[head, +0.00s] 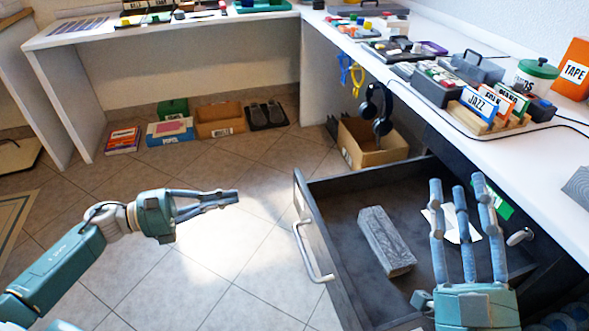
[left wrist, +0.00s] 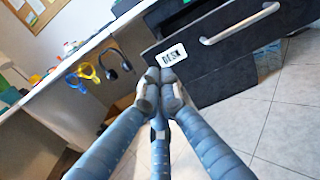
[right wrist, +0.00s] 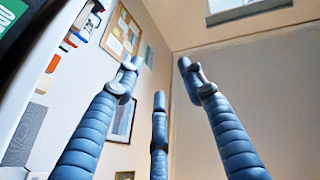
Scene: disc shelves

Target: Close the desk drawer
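The desk drawer (head: 345,178) is dark grey and pulled open below the white desk at the right of the head view. Its front carries a silver bar handle (head: 312,252). The left wrist view shows the drawer front (left wrist: 215,60), a "DESK" label (left wrist: 173,55) and the handle (left wrist: 240,24). My left gripper (head: 237,197) is left of the drawer front, apart from the handle, its fingertips together with nothing seen between them. My right gripper (head: 458,183) is open and empty, appearing over the drawer in the head view; its height above it is unclear.
Inside the drawer lie a grey block (head: 385,240) and white papers (head: 455,224). The desk top (head: 430,122) holds a file rack and other items. The tiled floor (head: 150,225) left of the drawer is clear.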

